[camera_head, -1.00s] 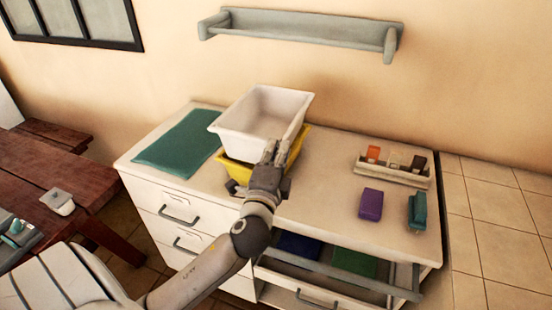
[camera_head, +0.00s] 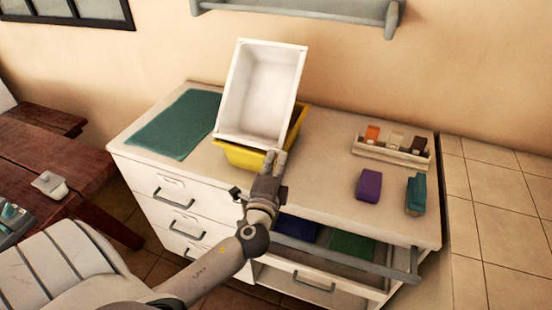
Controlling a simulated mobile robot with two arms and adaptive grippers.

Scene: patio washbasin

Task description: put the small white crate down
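The small white crate (camera_head: 262,92) is tilted steeply, its open inside facing me, above and partly over a yellow crate (camera_head: 243,157) on the cabinet top. My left gripper (camera_head: 274,161) is at the white crate's lower right front edge, with its fingers pointing up at the rim. The fingers look closed at that rim, but the contact is small and partly hidden. Whether the white crate touches the yellow one underneath cannot be told. My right gripper is not in view.
A green mat (camera_head: 177,124) lies left on the cabinet top (camera_head: 318,170). At right are a divided tray (camera_head: 391,152) with small blocks, a purple block (camera_head: 369,186) and a teal one (camera_head: 416,194). A wall shelf (camera_head: 300,12) hangs above.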

